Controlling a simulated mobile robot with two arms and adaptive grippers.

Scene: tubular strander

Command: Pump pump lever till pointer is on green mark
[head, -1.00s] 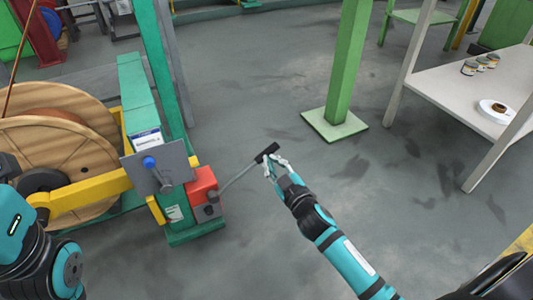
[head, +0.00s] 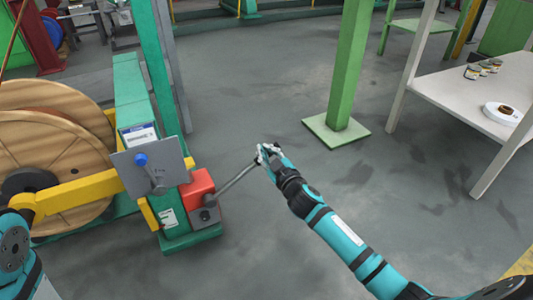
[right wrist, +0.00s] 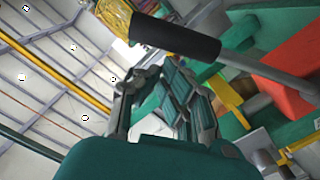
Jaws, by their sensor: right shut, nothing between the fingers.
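The pump lever (head: 236,179) is a grey rod slanting up and right from the red pump (head: 198,188) on the green machine post. My right gripper (head: 265,152) is at the lever's outer end and covers its black grip in the head view. In the right wrist view the black grip (right wrist: 175,36) lies across and just beyond the fingertips (right wrist: 160,82), not between them. The right gripper is shut and empty; whether it touches the grip I cannot tell. My left gripper is out of view. I cannot make out the pointer or green mark.
A grey plate with a blue knob (head: 141,160) stands beside the pump. A large wooden spool (head: 60,155) and yellow arm (head: 85,192) are at left. A green column (head: 345,75) and white table (head: 470,92) stand at right. The floor between is open.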

